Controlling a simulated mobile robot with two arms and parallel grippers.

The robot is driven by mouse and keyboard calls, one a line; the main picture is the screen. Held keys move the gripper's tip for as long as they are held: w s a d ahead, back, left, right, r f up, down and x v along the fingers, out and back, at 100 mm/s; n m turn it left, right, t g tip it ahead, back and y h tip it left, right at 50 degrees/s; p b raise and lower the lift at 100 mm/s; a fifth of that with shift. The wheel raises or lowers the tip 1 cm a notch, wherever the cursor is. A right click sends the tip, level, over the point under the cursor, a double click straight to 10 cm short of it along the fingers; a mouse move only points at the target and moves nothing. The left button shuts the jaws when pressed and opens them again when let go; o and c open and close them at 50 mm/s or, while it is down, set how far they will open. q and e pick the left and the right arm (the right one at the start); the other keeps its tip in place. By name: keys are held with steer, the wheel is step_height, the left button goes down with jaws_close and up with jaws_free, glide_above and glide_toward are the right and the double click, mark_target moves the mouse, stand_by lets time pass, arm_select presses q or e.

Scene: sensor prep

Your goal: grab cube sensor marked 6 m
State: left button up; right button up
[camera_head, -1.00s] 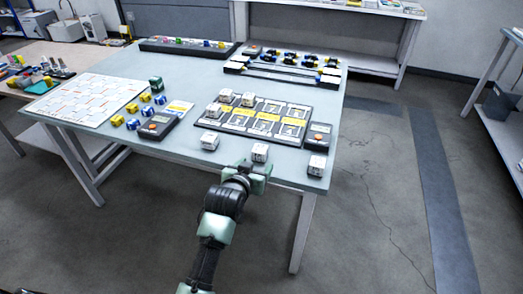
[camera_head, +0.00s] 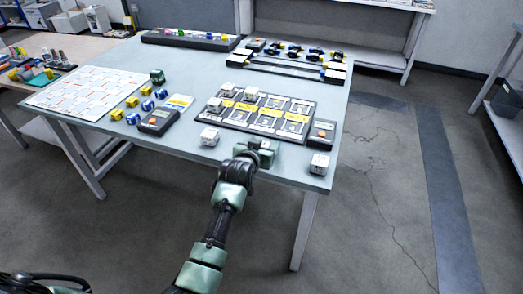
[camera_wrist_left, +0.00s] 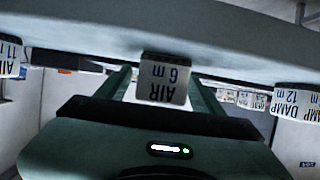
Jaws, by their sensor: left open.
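The white cube sensor marked "AIR 6 m" (camera_wrist_left: 163,80) shows upside down in the left wrist view, between the two green fingers of my left gripper (camera_head: 262,150). The fingers are spread, with the cube in the gap; I cannot tell whether either finger touches it. In the head view the gripper is at the table's front edge and hides this cube. My right gripper is not in view.
A white cube (camera_head: 209,136) stands left of the gripper and another (camera_head: 319,163) to the right. Behind lies a black slotted board (camera_head: 238,124) with several cubes on it.

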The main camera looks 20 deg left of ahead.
arm_select(q)
steer(key=shift+w+f, duration=0.1)
steer(key=shift+w, duration=0.25)
steer(key=c, duration=1.5)
steer(key=shift+o, duration=0.2)
